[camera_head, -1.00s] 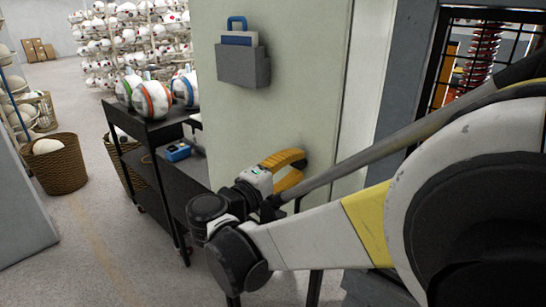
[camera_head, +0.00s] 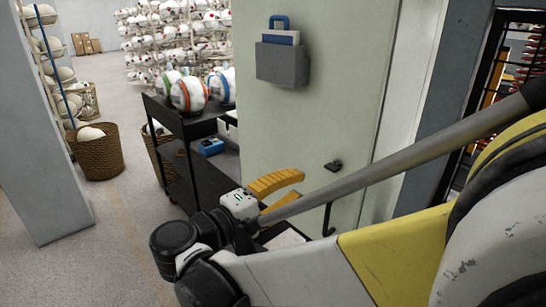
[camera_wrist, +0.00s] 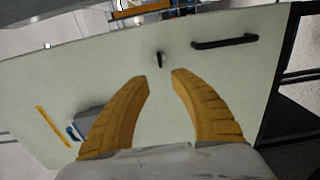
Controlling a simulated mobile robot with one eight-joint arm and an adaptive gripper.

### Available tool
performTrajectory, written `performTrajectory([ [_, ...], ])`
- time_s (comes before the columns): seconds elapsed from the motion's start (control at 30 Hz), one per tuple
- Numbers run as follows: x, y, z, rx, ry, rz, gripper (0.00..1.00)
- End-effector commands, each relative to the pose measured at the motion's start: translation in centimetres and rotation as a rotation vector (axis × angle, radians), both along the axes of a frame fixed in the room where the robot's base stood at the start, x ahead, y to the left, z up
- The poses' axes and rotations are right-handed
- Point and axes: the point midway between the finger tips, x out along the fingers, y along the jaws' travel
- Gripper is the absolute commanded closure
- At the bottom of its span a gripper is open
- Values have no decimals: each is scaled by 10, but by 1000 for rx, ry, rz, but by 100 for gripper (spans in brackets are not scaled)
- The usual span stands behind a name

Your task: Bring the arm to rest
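My gripper (camera_head: 297,190) has two curved yellow fingers and shows in front of the lower part of a pale green door-like panel (camera_head: 350,95) in the head view. My arm reaches in from the right, bent and low. In the wrist view my gripper (camera_wrist: 160,77) is open, with nothing between its fingers. Behind the fingers is the pale green panel (camera_wrist: 150,110), with a small black knob (camera_wrist: 160,60) beyond the fingertips and a black bar handle (camera_wrist: 225,41) to the right. I cannot tell the gap to the panel.
A dark cart (camera_head: 185,125) with several striped balls (camera_head: 188,94) stands left of the panel. A grey holder (camera_head: 282,64) hangs on the panel. Wicker baskets (camera_head: 96,155) and ball racks stand farther back. A wall edge (camera_head: 40,120) is at left; open floor (camera_head: 120,230) lies between.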

Motion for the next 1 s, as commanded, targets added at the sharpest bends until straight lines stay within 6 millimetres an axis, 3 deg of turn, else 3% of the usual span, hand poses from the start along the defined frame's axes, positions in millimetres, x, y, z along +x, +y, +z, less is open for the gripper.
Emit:
performTrajectory([
  [0.17, 1, -3, -1, 7, 7, -1, 71],
  [0.27, 1, -24, -8, 62, 54, -5, 71],
  [0.37, -3, -63, -28, 199, 144, -11, 71],
  [0.5, -34, -115, -73, 516, 258, -17, 71],
  [0.6, -65, -130, -102, 777, 279, -19, 71],
  [0.8, -116, -120, -132, 1266, 169, -21, 71],
  [1.0, -133, -104, -133, 1531, 25, -18, 71],
])
